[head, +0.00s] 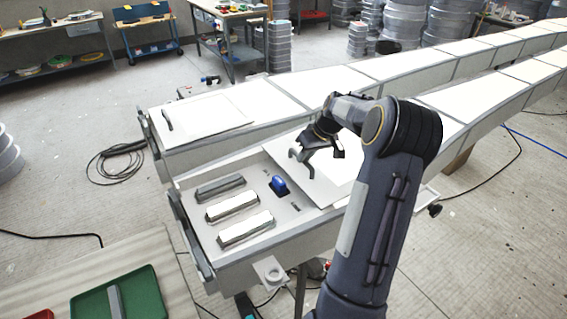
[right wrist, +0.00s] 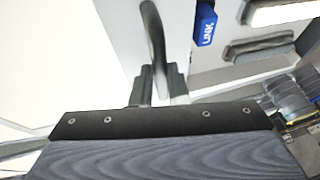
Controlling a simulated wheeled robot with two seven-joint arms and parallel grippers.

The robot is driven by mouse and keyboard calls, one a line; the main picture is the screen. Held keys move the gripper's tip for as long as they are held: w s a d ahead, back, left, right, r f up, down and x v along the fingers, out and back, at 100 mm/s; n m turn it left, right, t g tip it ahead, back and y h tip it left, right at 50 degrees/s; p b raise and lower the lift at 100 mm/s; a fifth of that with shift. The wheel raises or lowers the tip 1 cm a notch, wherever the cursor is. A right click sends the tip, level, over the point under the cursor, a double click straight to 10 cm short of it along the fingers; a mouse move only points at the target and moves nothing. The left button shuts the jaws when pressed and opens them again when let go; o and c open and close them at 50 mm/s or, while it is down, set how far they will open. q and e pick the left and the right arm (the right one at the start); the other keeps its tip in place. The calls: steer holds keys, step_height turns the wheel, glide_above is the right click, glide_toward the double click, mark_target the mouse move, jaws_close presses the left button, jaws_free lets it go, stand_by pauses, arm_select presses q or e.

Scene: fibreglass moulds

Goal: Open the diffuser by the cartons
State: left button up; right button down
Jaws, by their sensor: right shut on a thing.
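The near light trough has a pale diffuser panel (head: 325,183), slid over to the right so its left end bay (head: 237,252) is uncovered. My right gripper (head: 317,143) is shut on the panel's dark handle (head: 296,155). In the right wrist view, the fingers (right wrist: 158,78) close around the curved handle (right wrist: 152,35), beside the panel's edge. The open bay holds several long blocks (head: 232,208) and a blue part (head: 279,186), which reads "LINK" in the right wrist view (right wrist: 206,25). My left gripper is out of view. I cannot make out any cartons.
A second trough behind has a panel (head: 205,114) with a dark handle (head: 167,119), lying flat over its end. A green tray (head: 140,295) is at lower left. Cables lie on the floor (head: 115,165). Benches and stacked round moulds stand at the back.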

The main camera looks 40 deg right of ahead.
mark_target(318, 165)
steer(key=shift+s+d, duration=0.2)
steer(key=shift+d, duration=0.65)
steer(key=shift+s+d, duration=0.2)
steer(key=shift+d, duration=0.7)
steer(key=shift+s+d, duration=0.2)
steer(key=shift+d, duration=0.65)
steer(key=c, duration=1.4)
jaws_free()
steer(key=b+v, duration=0.1)
steer(key=v, duration=0.7)
steer(key=shift+f, duration=0.1)
